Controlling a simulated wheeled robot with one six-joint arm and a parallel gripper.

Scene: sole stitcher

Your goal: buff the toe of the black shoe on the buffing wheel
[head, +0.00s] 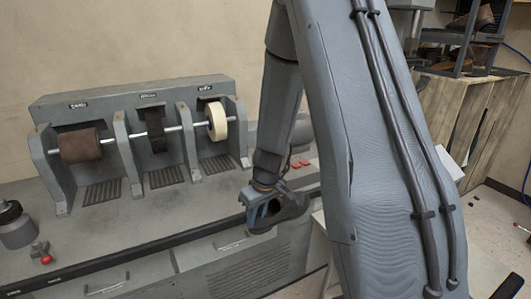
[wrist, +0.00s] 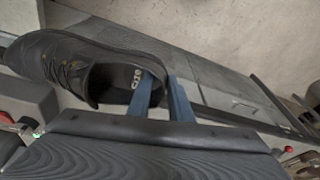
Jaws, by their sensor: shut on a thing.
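The black shoe (wrist: 75,62) lies across the upper left of the wrist view, its toe toward the left edge. My gripper (wrist: 160,90) is shut on the heel wall, one blue finger inside the opening and one outside. In the head view, my gripper (head: 262,210) holds the dark shoe (head: 291,211) near the machine's front edge, partly hidden by my arm. The cream buffing wheel (head: 217,121) is on the right of the machine's shaft, up and left of the shoe and apart from it.
The grey machine (head: 135,97) also carries a brown drum (head: 80,146) at left and a dark brush-like wheel (head: 156,130) in the middle, with upright dividers between. A grey jar (head: 16,228) and a red-knobbed part (head: 44,254) sit at left. A wooden crate (head: 455,115) stands at right.

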